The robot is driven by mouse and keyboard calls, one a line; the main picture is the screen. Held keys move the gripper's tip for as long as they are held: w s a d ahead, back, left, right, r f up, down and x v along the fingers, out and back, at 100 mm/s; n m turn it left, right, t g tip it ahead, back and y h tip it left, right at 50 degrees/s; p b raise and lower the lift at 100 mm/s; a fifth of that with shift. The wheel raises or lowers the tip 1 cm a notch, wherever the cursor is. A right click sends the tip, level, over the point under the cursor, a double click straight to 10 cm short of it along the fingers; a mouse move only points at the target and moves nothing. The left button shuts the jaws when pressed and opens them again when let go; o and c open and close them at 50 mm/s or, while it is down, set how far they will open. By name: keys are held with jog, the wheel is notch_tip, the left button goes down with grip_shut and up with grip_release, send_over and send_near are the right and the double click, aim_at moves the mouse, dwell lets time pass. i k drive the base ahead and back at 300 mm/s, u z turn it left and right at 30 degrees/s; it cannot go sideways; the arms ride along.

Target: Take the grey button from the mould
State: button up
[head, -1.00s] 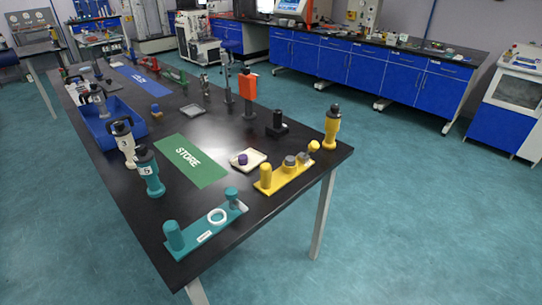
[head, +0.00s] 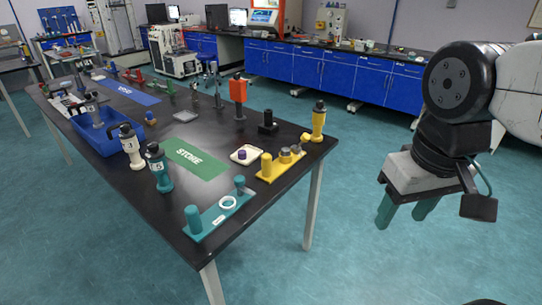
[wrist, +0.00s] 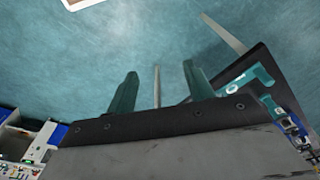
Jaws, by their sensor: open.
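A yellow stand (head: 267,178) sits near the table's right end, with a yellow post and small grey round pieces (head: 285,156) on it. One of these may be the grey button in its mould, but they are too small to tell. My gripper (head: 404,216) hangs over the floor, right of the table and well apart from the stand. Its two teal fingers are spread with nothing between them. In the wrist view, the open fingers (wrist: 161,85) have floor beyond them.
A teal stand (head: 219,216) with a white ring is at the table's near end. A white tray (head: 235,155) with a purple piece lies beside a green STORE mat (head: 205,165). Upright tools and a blue bin (head: 78,128) stand farther left. Open floor separates my gripper from the table.

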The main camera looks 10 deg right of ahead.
aim_at(286, 151)
jog(key=z, duration=0.5)
jog(key=k, duration=0.6)
jog(key=z, duration=1.1)
jog(key=i, duration=1.25)
jog(key=u, duration=0.8)
jog(key=i, duration=0.55)
jog(key=u, duration=0.45)
